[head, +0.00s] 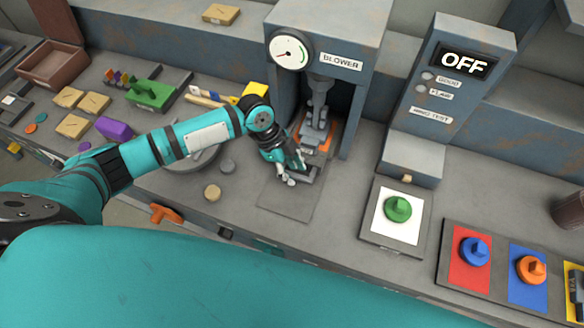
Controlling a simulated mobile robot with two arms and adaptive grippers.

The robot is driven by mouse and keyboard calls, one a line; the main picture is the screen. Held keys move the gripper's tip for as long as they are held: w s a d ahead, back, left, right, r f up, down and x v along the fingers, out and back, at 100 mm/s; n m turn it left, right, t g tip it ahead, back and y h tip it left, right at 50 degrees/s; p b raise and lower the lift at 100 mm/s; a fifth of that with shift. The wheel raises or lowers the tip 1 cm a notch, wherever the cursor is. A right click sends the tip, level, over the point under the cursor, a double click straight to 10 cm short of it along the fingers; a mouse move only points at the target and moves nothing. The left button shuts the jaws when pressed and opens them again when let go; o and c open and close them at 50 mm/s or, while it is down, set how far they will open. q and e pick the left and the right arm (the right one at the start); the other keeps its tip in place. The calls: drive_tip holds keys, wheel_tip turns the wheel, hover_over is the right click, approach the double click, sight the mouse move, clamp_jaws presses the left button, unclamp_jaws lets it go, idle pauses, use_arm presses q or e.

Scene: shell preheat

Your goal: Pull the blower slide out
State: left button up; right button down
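The blower machine (345,25) stands at the back centre with a round white gauge and a sign reading BLOWER. Its slide (313,133), grey with orange parts, sits in the open bay and reaches forward toward the bench. My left gripper (293,178) is at the front end of the slide, at its dark front piece (309,172). The fingers are small and partly hidden by the wrist, so I cannot tell whether they are closed on it. My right gripper is not in view.
A flat grey plate (290,203) lies in front of the blower. On the right are a test stand (450,80) reading OFF, a green knobbed piece (398,208) on a white pad, and coloured pads with blue (474,250) and orange (531,269) pieces. Blocks and tools crowd the left.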

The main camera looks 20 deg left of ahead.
use_arm(q)
drive_tip(key=shift+f, duration=0.1)
clamp_jaws()
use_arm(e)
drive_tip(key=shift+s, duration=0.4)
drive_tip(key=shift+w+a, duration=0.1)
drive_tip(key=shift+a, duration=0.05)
